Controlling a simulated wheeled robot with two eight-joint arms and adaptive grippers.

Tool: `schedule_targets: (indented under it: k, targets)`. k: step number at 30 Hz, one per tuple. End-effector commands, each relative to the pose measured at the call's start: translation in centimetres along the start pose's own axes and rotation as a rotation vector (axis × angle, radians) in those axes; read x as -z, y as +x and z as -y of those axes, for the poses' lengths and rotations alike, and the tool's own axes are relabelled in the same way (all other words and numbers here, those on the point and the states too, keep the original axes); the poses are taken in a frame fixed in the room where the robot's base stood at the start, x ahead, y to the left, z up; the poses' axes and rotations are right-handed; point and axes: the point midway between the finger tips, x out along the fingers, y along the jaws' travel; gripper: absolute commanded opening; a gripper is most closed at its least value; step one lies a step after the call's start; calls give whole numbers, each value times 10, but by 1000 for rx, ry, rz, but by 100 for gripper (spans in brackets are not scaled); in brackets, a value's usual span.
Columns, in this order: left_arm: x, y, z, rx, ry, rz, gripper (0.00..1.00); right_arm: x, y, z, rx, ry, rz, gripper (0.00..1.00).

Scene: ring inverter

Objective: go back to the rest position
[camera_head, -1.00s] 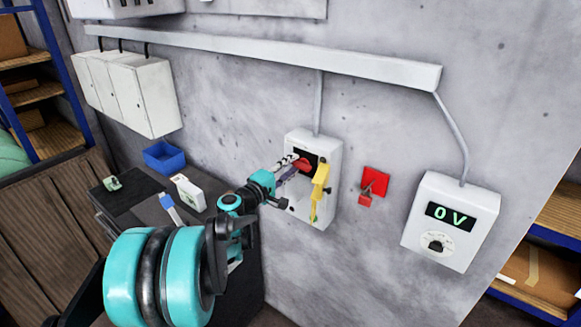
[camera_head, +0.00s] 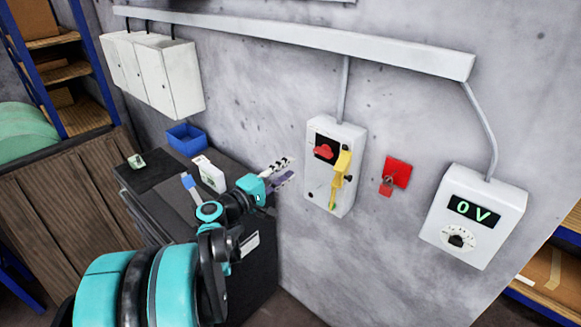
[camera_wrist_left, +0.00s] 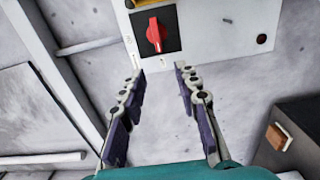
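My left gripper (camera_head: 281,174) is left of the white switch box on the wall, apart from it. In the left wrist view the left gripper (camera_wrist_left: 160,82) has its two fingers spread with nothing between them. The switch box (camera_head: 318,197) carries a red rotary knob (camera_head: 323,152) on a black plate and a yellow piece (camera_head: 342,168) at its right side. The red knob (camera_wrist_left: 154,35) also shows in the left wrist view, beyond the fingertips. My right gripper is not in view.
A dark cabinet (camera_head: 262,262) below my left arm bears a blue bin (camera_head: 186,139) and a white-green box (camera_head: 209,174). A red lockout with a padlock (camera_head: 396,173) and a meter box reading 0 V (camera_head: 475,210) are on the wall to the right. Shelving stands at both sides.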

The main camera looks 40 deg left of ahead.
Motion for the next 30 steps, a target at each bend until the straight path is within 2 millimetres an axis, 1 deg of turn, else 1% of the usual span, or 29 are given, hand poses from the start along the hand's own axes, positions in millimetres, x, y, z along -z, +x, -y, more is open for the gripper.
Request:
schedule_targets:
  k: [13,15,17,20,21,23,24,26,27,29,30]
  targets:
    - [0,0,0,0,0,0,32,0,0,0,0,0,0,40]
    - [-5,2,2,9,7,8,32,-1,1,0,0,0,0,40]
    - [-17,5,8,36,28,28,32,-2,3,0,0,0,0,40]
    - [-60,11,29,129,108,100,32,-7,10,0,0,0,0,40]
    - [-84,12,42,184,160,141,32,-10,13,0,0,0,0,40]
    - [-125,8,66,277,260,215,32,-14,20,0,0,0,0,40]
    - [-153,2,84,343,339,270,32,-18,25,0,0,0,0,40]
    - [-192,-14,112,440,476,354,32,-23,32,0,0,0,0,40]
    - [-213,-27,130,500,573,407,32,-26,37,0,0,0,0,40]
    - [-237,-50,154,581,724,479,32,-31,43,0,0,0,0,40]
    - [-248,-65,169,627,825,522,32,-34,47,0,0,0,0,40]
